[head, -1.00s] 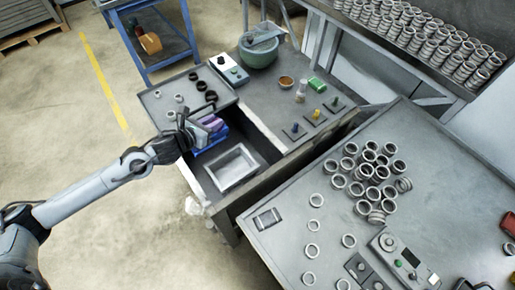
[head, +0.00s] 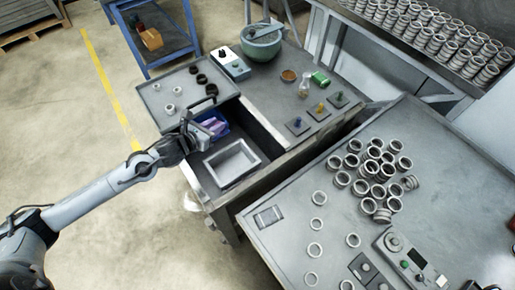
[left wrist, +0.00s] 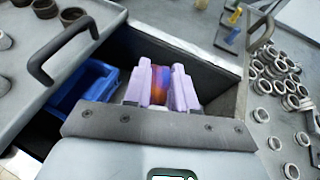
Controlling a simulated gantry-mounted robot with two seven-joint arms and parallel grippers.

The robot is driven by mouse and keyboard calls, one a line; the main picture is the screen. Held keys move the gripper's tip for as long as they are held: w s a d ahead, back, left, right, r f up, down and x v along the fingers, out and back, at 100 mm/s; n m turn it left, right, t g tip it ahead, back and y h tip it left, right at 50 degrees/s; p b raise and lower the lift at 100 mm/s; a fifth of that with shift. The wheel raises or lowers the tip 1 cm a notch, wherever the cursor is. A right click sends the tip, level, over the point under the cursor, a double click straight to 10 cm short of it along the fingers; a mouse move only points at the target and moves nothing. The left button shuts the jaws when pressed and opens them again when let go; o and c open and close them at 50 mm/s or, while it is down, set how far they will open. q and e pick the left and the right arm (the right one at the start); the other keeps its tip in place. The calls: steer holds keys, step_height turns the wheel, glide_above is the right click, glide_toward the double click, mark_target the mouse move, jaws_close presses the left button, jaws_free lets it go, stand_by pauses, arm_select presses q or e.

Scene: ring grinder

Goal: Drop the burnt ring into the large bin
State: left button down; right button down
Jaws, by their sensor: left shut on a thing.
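My left gripper (left wrist: 158,88) is shut on the burnt ring (left wrist: 159,78), which shows orange, red and blue-purple between the two lavender fingers. In the head view the left gripper (head: 211,127) is over the open drawer, close to the blue bin (head: 222,119); the ring cannot be made out there. The larger, grey rectangular bin (head: 254,160) sits in the same drawer, on the near side of the blue one. In the left wrist view the blue bin (left wrist: 98,86) lies left of the fingers. The right gripper is not in view.
Dark rings (head: 200,78) and pale rings lie on the tray to the left. Many grey rings (head: 375,170) cover the right table. A green mortar (head: 261,42) stands at the back.

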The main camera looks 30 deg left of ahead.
arm_select(q)
steer(key=c, duration=0.8)
jaws_free()
steer(key=shift+c, duration=0.2)
steer(key=shift+s, duration=0.15)
steer(key=p+v, duration=0.2)
steer(key=v, duration=0.8)
steer(key=shift+s, duration=0.2)
steer(key=shift+a+r, duration=0.1)
